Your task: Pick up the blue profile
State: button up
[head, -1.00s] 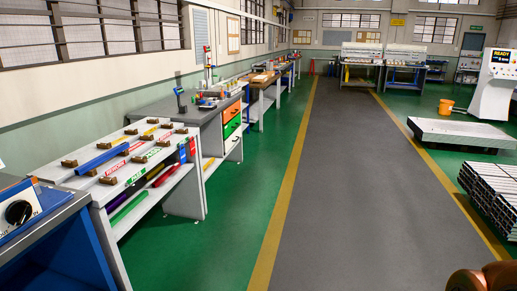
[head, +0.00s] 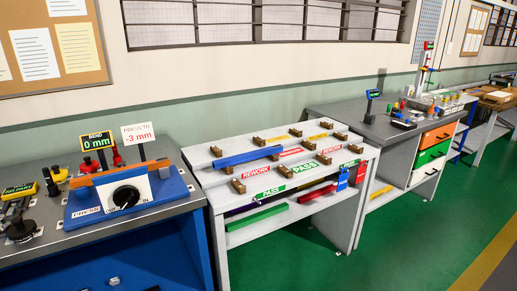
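The blue profile (head: 247,156) is a long straight bar. It lies on the top of a white two-level bench (head: 215,190), at the back left, across small brown support blocks. Other brown blocks (head: 312,145) stand in rows on that top, among REWORK and PASS labels. Nothing covers the blue profile. My gripper is not in view, so I cannot see its state.
Green (head: 258,217) and red (head: 317,193) profiles lie on the lower shelf. At left, a blue press (head: 128,200) holds an orange bar, with signs reading 0 mm and -3 mm. A grey bench (head: 385,125) stands right. Green floor (head: 400,245) in front is clear.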

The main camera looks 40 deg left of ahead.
aim_at(256, 154)
jog(key=u, duration=0.4)
jog(key=i, duration=1.7)
jog(key=u, duration=1.55)
jog(key=i, duration=0.9)
jog(key=u, duration=1.35)
jog(key=i, duration=0.4)
jog(key=u, duration=0.3)
